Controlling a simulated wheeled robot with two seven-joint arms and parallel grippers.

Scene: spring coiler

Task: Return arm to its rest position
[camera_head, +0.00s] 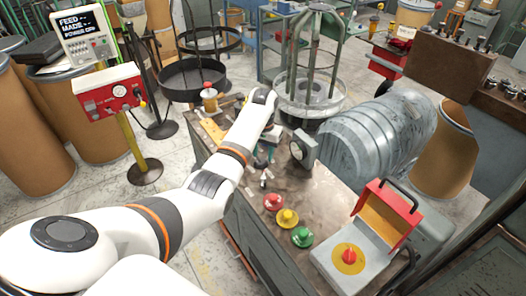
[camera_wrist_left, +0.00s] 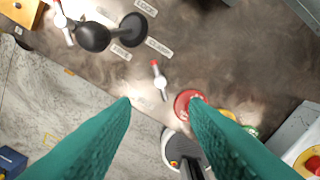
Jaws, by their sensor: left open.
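My left arm reaches in from the left over the workbench (camera_head: 262,215) in the head view. Its gripper (camera_head: 263,158) is above the bench top, partly hidden by the wrist. In the left wrist view the teal fingers of the left gripper (camera_wrist_left: 161,103) are spread apart with nothing between them. Beyond the fingertips, a small red-tipped lever (camera_wrist_left: 159,80) and a black-knobbed lever (camera_wrist_left: 110,33) stand on the bench, apart from the fingers. My right gripper is not in view.
Red (camera_head: 272,202), yellow (camera_head: 287,219) and green (camera_head: 302,237) buttons line the bench's front edge. A dial gauge (camera_head: 299,150) and a grey box with an open red lid (camera_head: 349,258) stand on the bench. A red-and-white control box (camera_head: 108,92) stands on a post at left.

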